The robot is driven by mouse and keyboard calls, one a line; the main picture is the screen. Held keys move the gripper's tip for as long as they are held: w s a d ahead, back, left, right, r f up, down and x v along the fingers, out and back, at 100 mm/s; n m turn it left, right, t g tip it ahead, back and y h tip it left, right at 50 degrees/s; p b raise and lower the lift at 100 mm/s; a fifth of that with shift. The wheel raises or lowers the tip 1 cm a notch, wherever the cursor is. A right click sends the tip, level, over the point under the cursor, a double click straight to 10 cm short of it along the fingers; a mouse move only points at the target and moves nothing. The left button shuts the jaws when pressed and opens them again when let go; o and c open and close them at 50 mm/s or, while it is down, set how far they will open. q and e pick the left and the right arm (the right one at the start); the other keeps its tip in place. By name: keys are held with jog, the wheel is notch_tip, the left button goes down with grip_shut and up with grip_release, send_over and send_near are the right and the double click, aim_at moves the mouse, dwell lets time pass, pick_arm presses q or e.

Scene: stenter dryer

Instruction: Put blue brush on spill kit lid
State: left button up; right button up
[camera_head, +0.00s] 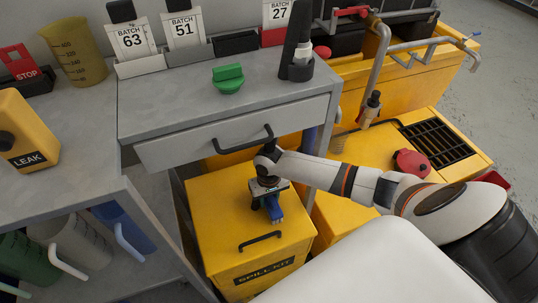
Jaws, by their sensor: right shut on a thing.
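The yellow spill kit box (232,255) stands on the floor below the grey drawer unit. Its yellow lid (220,213) is shut and has a black handle near the front edge. My right gripper (271,200) is over the middle of the lid, shut on the blue brush (274,210). The brush is partly hidden by the gripper. I cannot tell whether the brush touches the lid. My left gripper is not in view.
A grey drawer (230,132) with a black handle overhangs the back of the lid. A grey bench with a yellow leak box (27,132) is at left. Yellow machinery (400,150) with pipes stands at right. A green knob (228,78) sits on the drawer unit.

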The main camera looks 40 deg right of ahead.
jog(key=shift+f, duration=0.1)
jog(key=o, duration=1)
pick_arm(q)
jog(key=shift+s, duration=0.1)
pick_arm(e)
jog(key=shift+o, duration=0.2)
jog(key=shift+r, duration=0.4)
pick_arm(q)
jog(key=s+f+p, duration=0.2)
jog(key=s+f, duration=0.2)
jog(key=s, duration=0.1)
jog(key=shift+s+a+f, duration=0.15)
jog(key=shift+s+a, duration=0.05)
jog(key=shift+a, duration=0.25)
pick_arm(e)
jog(key=shift+r, duration=3.5)
